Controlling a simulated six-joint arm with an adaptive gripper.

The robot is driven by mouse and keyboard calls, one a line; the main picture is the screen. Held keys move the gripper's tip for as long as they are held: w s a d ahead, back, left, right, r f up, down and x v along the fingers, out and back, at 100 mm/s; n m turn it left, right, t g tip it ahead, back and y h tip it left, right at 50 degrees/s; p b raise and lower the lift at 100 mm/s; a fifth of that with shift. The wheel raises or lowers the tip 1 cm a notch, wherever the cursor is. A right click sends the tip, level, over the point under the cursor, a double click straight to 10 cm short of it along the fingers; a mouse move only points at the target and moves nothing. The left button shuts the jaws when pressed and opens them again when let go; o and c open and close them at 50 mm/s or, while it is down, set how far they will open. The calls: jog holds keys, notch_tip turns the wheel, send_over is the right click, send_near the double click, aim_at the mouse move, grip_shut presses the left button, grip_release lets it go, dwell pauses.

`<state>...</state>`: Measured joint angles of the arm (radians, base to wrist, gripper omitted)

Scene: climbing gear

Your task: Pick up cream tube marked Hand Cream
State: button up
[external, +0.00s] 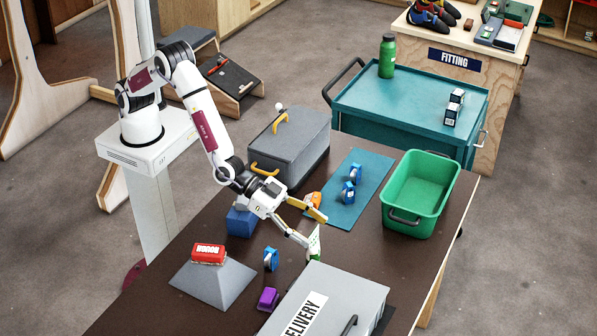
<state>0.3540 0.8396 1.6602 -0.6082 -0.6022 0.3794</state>
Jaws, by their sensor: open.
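A small green and white upright item (314,243) stands at the back edge of the grey delivery box and looks like the hand cream tube; its lettering is too small to read. My gripper (316,231) is open, its two fingers spread and pointing to the lower right. One fingertip is right by the green and white item and partly overlaps it in the picture; I cannot tell whether they touch. The other finger reaches out above, near the teal mat. Nothing shows held between the fingers.
A grey delivery box (358,290) fills the front. A blue item (271,259), a purple block (268,299) and a grey stand with a red box (208,253) lie left. An orange item (314,199) is behind my gripper. A green bin (420,182) stands right of the teal mat (343,215).

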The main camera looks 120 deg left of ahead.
jog(key=shift+w+f, duration=0.3)
jog(key=shift+w, duration=0.35)
jog(key=c, duration=1.5)
